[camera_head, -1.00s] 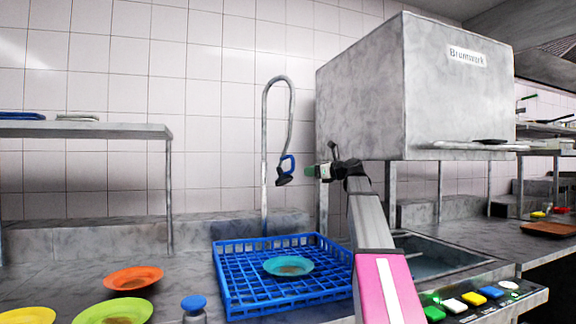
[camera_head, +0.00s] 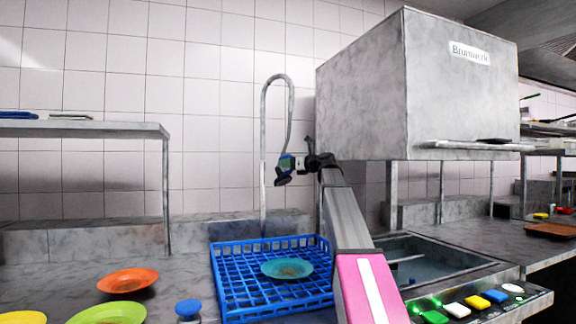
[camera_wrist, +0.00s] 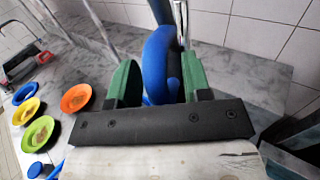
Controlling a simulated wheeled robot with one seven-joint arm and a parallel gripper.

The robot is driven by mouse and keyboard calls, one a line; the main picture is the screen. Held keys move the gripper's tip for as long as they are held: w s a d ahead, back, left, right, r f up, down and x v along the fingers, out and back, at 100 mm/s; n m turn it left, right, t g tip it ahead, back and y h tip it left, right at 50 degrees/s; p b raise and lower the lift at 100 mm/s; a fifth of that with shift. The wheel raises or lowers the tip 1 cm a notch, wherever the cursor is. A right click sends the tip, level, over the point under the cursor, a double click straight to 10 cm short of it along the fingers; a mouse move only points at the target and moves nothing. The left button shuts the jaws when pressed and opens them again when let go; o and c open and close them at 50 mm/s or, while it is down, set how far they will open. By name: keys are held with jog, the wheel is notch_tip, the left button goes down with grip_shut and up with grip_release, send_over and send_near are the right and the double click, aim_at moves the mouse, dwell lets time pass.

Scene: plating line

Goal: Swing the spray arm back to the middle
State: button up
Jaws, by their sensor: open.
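The spray arm (camera_head: 277,82) is a grey pipe that rises behind the blue rack and bends over at the top. Its spray head (camera_head: 283,180), dark with a blue handle, hangs at the pipe's lower end. My gripper (camera_head: 289,163) is at the spray head, reaching in from the right. In the wrist view the blue handle (camera_wrist: 158,62) stands between the two green fingers of my gripper (camera_wrist: 154,84). The fingers are open, one on each side of it. Whether either finger touches the handle is not clear.
A blue rack (camera_head: 228,300) holding a teal plate (camera_head: 287,268) stands below. Orange (camera_head: 128,281) and green (camera_head: 110,313) plates lie at left. The grey Brunwerk hood (camera_head: 420,90) stands at right, above a sink (camera_head: 425,262). Coloured buttons (camera_head: 478,302) line the front edge.

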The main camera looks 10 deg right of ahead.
jog(key=shift+w+a, duration=0.2)
jog(key=shift+a, duration=0.05)
